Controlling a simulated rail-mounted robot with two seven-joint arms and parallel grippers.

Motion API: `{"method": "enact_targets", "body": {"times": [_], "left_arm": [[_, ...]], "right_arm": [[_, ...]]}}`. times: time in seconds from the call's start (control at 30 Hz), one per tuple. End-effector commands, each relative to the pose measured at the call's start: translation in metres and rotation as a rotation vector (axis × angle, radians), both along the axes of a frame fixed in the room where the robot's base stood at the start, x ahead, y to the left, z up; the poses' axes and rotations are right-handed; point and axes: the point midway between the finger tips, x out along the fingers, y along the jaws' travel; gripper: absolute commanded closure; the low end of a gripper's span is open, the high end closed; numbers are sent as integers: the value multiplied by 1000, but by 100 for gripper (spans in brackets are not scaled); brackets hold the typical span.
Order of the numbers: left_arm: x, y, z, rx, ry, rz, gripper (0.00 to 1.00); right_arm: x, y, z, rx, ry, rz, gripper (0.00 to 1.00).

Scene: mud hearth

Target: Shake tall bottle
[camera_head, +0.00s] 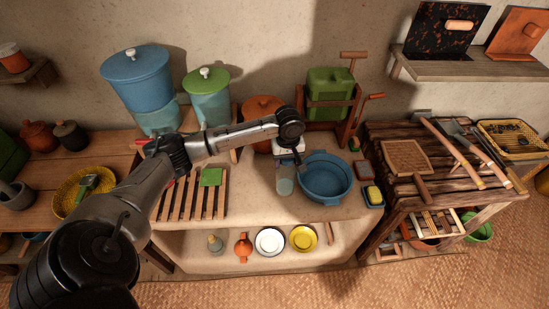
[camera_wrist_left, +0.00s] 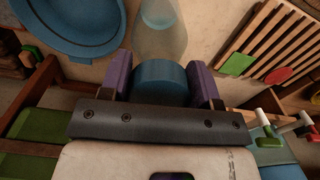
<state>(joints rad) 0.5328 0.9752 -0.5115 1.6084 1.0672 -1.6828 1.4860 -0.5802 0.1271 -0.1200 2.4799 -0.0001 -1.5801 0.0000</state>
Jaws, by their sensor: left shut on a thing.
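The tall bottle (camera_head: 286,184) has a clear, pale body and stands or hangs beside the blue basin on the clay counter. In the left wrist view its clear body (camera_wrist_left: 160,32) shows beyond its blue cap (camera_wrist_left: 160,76). My left gripper (camera_head: 289,161) reaches over from the left and is shut on the bottle's top. Its purple-padded fingers (camera_wrist_left: 161,86) sit on both sides of the cap. From these views I cannot tell whether the bottle's base touches the counter. My right gripper is in neither view.
The blue basin (camera_head: 325,178) is close to the bottle's right. A slatted wooden rack (camera_head: 187,203) lies to its left. An orange pot (camera_head: 262,106) and a green canister (camera_head: 329,92) are behind. A yellow sponge in a tray (camera_head: 374,195) lies further right.

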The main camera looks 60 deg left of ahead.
Motion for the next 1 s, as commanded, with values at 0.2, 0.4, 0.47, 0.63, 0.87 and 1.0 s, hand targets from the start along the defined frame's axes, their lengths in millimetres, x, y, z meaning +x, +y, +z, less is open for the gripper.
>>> {"method": "enact_targets", "body": {"times": [0.2, 0.4, 0.47, 0.63, 0.87, 1.0], "left_arm": [[12, -28, 19, -2, -2, -2, 85], [16, -39, 32, -1, -1, 0, 85], [17, -40, 37, -1, -1, 0, 85], [17, -41, 54, 0, 1, 1, 85], [17, -41, 76, -1, 0, 0, 85], [17, -41, 89, -1, 1, 0, 85]], "right_arm": [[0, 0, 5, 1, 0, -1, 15], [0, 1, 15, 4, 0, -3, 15], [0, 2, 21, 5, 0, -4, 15], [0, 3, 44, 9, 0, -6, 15], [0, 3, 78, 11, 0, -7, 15], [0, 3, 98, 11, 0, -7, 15]]}}
